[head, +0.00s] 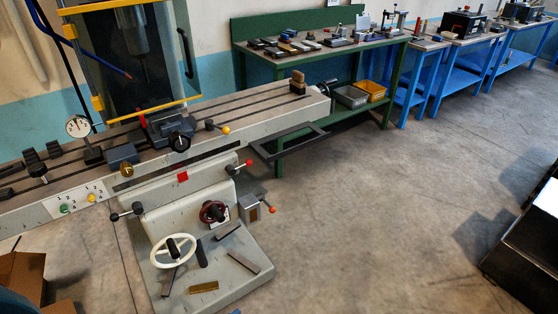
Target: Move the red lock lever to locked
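A milling machine with a long slotted table (225,105) stands at the left. Several of its parts are red or red-tipped, and I cannot tell for certain which is the lock lever. A small upright red piece (143,120) stands at the vise (160,132) on the table. A lever with a red knob (248,163) sticks out to the right below the table. The locked position cannot be read at this size. Neither of my grippers is in view.
A white handwheel (172,251) and loose bars (243,262) are at the machine's base. A yellow-knobbed lever (225,129) and a dark bracket (290,142) stick out near the table. A green workbench (320,52) stands behind. Open floor (380,210) lies to the right.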

